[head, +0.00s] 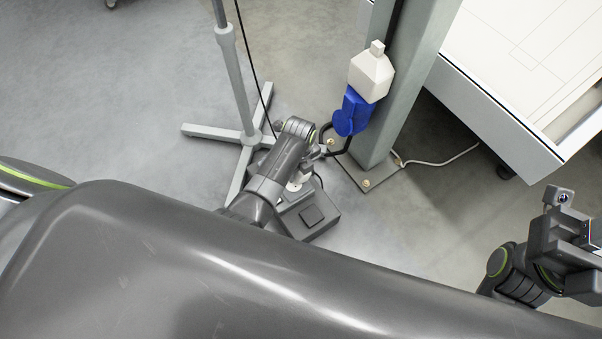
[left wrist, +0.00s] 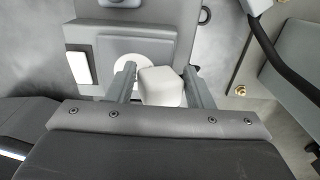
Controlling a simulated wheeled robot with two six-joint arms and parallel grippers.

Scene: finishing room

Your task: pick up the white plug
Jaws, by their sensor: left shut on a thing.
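The white plug (left wrist: 162,87) is a pale block between the two grey fingers of my left gripper (left wrist: 161,76) in the left wrist view. The fingers are shut on its sides. Behind it is a round white disc (left wrist: 138,62) on the face of a grey box (left wrist: 178,28). I cannot tell whether the plug touches the disc. In the head view, my left arm reaches down over the grey floor box (head: 318,228), hiding most of the plug. My right gripper (head: 578,240) is at the right edge, far from the box; its jaws are unclear.
A grey post (head: 392,110) stands right of the box, with a blue connector (head: 352,110) and white housing (head: 371,75) on it. A grey stand (head: 240,90) with splayed feet is close on the left. A white-topped cabinet (head: 530,50) is at upper right.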

